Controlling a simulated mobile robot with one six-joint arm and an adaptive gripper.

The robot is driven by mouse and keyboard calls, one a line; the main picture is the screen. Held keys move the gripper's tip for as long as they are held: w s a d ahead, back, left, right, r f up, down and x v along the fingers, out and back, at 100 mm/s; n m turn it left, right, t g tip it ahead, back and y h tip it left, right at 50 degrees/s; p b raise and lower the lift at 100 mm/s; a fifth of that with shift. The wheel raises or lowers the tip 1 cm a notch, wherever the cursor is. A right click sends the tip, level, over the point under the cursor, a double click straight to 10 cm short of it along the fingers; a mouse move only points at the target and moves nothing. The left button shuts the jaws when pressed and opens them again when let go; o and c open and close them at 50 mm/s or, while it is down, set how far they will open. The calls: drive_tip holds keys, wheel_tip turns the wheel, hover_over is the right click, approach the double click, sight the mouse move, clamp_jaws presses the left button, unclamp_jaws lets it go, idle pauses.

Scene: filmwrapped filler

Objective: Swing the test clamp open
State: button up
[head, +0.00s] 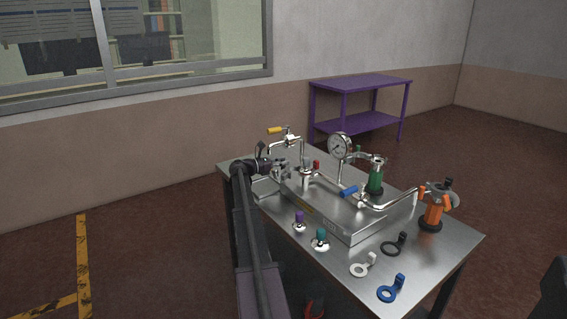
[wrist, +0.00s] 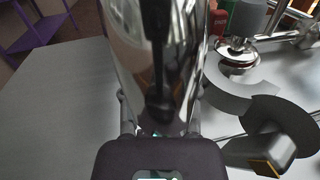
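My gripper (head: 279,166) is at the back left of the steel bench, close to a shiny pipe fitting (head: 306,170). In the wrist view a large shiny metal body with a dark vertical streak fills the space in front of my gripper (wrist: 160,118). Whether the fingers touch or grip it cannot be told. To its right, a grey curved piece (wrist: 234,98) and a dark block with a yellow edge (wrist: 275,148) lie close to the gripper. I cannot tell for sure which part is the test clamp; in the head view my arm's end partly hides that area.
The steel bench (head: 440,240) carries a raised metal tray (head: 345,232), a pressure gauge (head: 340,146), a green valve (head: 375,178) and an orange one (head: 433,212). Blue (head: 391,288), white (head: 363,265) and black (head: 394,244) ring clamps lie at the front right. A purple table (head: 360,83) stands behind.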

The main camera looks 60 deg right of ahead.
drive_tip(key=v, duration=1.2)
drive_tip(key=a+f+m+t+y, duration=0.2)
drive_tip(key=a+f+t, duration=0.15)
drive_tip(key=a, duration=0.85)
drive_tip(key=a+f+m+t+y, duration=0.2)
drive_tip(key=a+f, duration=0.3)
drive_tip(key=a, duration=0.6)
drive_tip(key=a+f+m+t+y, duration=0.25)
drive_tip(key=a+f, duration=0.25)
drive_tip(key=a, duration=0.7)
drive_tip(key=s+a+f+m+y, duration=0.1)
drive_tip(key=s+a+y, duration=0.1)
drive_tip(key=a, duration=0.8)
drive_tip(key=s+a+f+m+t+y, duration=0.1)
drive_tip(key=s+a+f+m+y, duration=0.1)
drive_tip(key=a, duration=0.9)
drive_tip(key=s+a+f+m+t+y, duration=0.1)
drive_tip(key=s+a+y, duration=0.3)
drive_tip(key=a, duration=0.6)
drive_tip(key=shift+s+a+f+m, duration=0.4)
drive_tip(key=shift+s+f, duration=0.15)
drive_tip(key=shift+s, duration=0.6)
